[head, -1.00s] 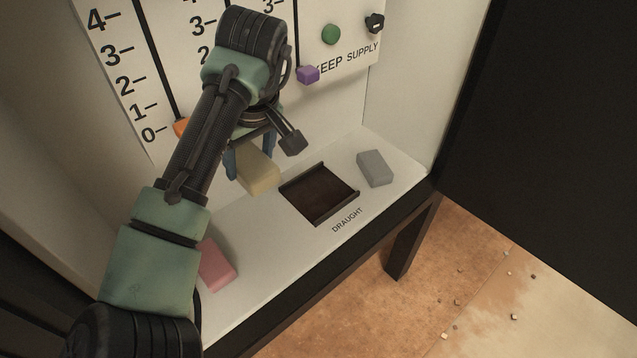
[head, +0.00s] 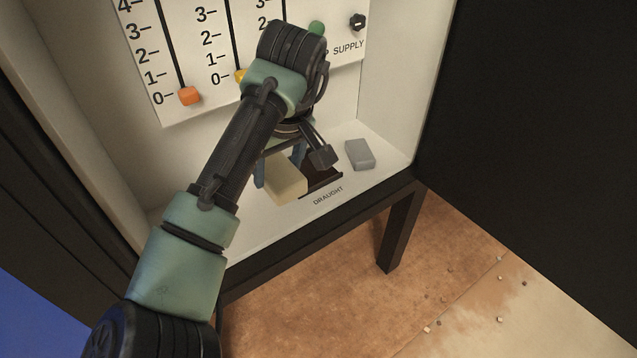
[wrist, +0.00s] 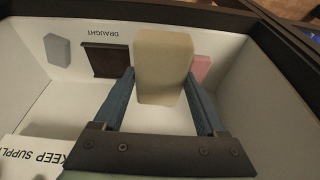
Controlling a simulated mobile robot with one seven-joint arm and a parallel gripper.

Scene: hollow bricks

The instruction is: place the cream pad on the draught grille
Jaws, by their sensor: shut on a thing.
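The cream pad (head: 286,184) is a pale block held between the blue fingers of my gripper (head: 279,164). The wrist view shows the pad (wrist: 164,66) upright between both fingers (wrist: 160,82). The draught grille (head: 320,183) is a dark, recessed rectangle in the white shelf, marked DRAUGHT. In the head view the pad and my gripper cover its left and back part. In the wrist view the grille (wrist: 105,61) shows to the left of the pad. The pad looks raised above the shelf, but its exact height is unclear.
A grey block (head: 360,154) lies on the shelf right of the grille. A pink block (wrist: 201,68) shows beside the pad in the wrist view. Behind stands a white panel with scales, an orange slider (head: 190,96) and a black knob (head: 357,21). A side wall bounds the shelf's right.

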